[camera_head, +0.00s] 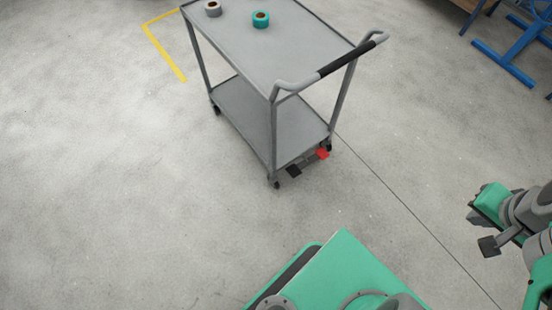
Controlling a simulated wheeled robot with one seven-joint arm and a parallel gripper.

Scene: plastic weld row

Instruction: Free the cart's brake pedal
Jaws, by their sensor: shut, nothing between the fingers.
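The grey two-shelf cart (306,43) stands on castors at the upper middle of the head view, its handle (331,66) with a black grip towards me. Low at its near end, between the near legs, are a red pedal (322,154) and a black pedal (294,171). Which of them is the brake pedal, and how each is tilted, I cannot tell. My gripper (488,246) is at the right edge, shut and empty, well apart from the cart.
Two tape rolls, one grey (213,9) and one teal (261,19), sit on the cart's top shelf. A yellow floor line (164,48) lies left of the cart. Blue stand legs (505,63) are at the upper right. The concrete floor between me and the cart is clear.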

